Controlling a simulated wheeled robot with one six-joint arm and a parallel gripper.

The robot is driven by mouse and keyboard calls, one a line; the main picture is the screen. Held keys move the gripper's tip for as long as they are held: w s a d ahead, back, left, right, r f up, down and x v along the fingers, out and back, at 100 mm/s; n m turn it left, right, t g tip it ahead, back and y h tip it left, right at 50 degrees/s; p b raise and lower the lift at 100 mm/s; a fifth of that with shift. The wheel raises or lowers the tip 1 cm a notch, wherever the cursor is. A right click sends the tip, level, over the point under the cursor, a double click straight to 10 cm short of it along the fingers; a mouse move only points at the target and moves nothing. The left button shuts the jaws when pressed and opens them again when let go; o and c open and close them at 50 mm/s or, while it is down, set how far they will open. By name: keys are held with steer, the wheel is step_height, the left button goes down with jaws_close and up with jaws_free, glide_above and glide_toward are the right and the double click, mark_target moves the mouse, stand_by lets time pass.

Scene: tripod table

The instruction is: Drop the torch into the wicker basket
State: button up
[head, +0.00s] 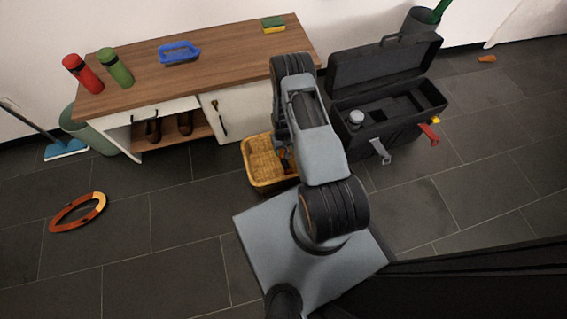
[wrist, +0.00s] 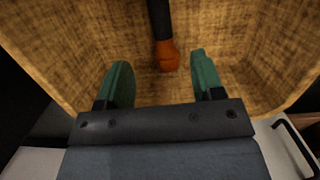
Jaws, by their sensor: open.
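The wicker basket (head: 257,165) stands on the floor at the front of the wooden bench, partly hidden behind my arm. Its woven inner walls (wrist: 60,50) fill the wrist view. The torch, with a black body and an orange end (wrist: 167,57), is inside the basket, beyond my fingers. I cannot tell whether it fully rests on the bottom. My gripper (wrist: 160,75) has green fingers, spread apart with nothing between them, and points down into the basket. In the head view the gripper is mostly hidden by my arm.
The wooden bench (head: 225,50) carries red (head: 83,73) and green (head: 115,68) bottles, a blue-handled brush (head: 179,52) and a sponge (head: 273,25). An open black toolbox (head: 390,135) stands right of the basket. An orange ring (head: 78,212) lies on the left floor, which is otherwise largely clear.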

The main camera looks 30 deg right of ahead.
steer(key=shift+r, duration=0.1)
step_height(320, 180, up, 14)
steer(key=w+p, duration=0.2)
steer(key=p, duration=0.3)
steer(key=shift+f, duration=0.25)
steer(key=shift+d, duration=0.1)
